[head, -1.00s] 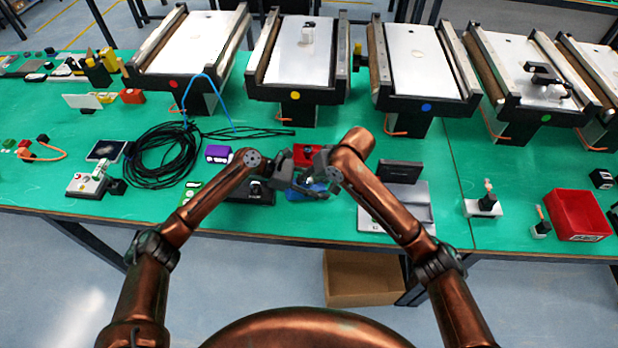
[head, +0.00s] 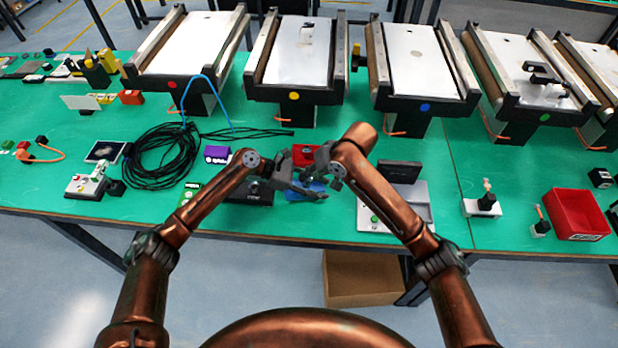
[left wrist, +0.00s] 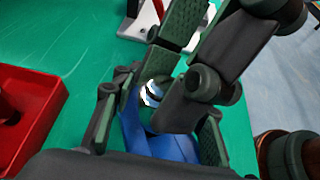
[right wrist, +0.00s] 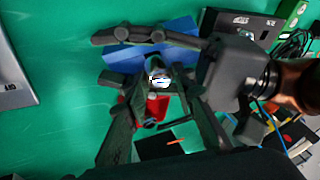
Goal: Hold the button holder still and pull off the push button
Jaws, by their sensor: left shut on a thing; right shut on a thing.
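The blue button holder (head: 312,187) is near the table's front edge, partly hidden by both grippers. It also shows in the left wrist view (left wrist: 172,146) and the right wrist view (right wrist: 178,53). My left gripper (head: 306,189) is shut on the holder, its fingers on either side of it. The push button shows as a shiny silver piece in the left wrist view (left wrist: 151,93) and the right wrist view (right wrist: 160,81). My right gripper (head: 330,168) is shut on it, close to the holder. Whether button and holder still touch is hidden.
A red bin (head: 305,153) stands just behind the grippers. A grey tray (head: 418,197) with a green button and a dark screen is on the right. A black box (head: 250,192) and a purple box (head: 217,154) are left. Conveyors line the back.

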